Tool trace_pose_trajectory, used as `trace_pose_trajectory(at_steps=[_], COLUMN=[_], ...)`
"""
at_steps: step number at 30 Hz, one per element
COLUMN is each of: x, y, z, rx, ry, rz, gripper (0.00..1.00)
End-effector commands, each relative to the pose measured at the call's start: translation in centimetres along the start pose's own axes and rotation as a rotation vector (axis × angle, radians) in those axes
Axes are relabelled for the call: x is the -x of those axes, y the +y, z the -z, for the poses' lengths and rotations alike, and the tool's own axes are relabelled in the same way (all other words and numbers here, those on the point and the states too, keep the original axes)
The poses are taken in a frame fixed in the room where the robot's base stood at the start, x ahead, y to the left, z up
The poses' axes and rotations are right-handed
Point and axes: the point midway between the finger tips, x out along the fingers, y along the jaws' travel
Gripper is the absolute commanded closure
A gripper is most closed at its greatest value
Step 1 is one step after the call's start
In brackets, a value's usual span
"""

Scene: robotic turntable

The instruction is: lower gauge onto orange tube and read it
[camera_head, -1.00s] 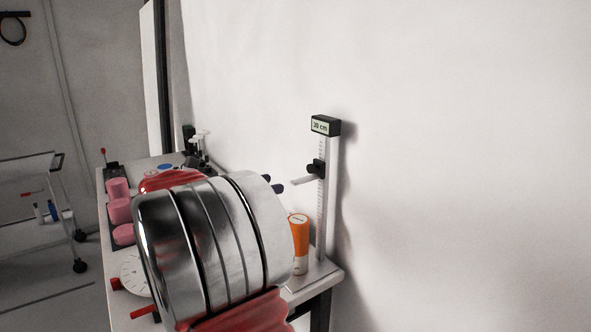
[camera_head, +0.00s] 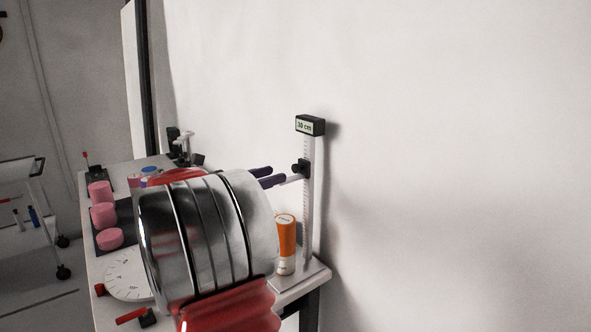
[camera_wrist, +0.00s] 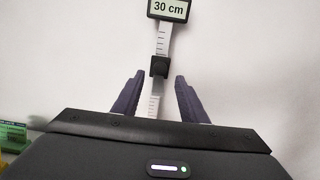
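The gauge is an upright ruled scale (camera_head: 308,215) with a display (camera_head: 309,125) on top; the wrist view shows "30 cm" on the display (camera_wrist: 168,9). Its black slider (camera_head: 301,168) sits high on the scale, with a pale arm reaching left. My gripper (camera_head: 277,175) is level with the slider arm. In the wrist view its dark fingers (camera_wrist: 158,77) are apart on either side of the arm. I see no contact.
The narrow bench carries pink cylinders (camera_head: 103,215), a white dial (camera_head: 128,276) and a small red-handled piece (camera_head: 131,316) at left. A wall stands close behind the gauge. A cart (camera_head: 30,215) is at far left.

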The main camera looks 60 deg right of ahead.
Motion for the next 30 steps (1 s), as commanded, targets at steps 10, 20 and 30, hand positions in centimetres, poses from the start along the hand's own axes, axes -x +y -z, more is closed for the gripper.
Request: trace_pose_trajectory(at_steps=[10,20,30], x=[-5.6,-8.9,-9.0], y=[-0.1,-0.1,-0.1], z=[0.0,0.0,0.0], rx=[-0.001,0.0,0.0], ry=[0.0,0.0,0.0], rz=[0.003,0.001,0.001], gripper=[0.61,0.61,0.63])
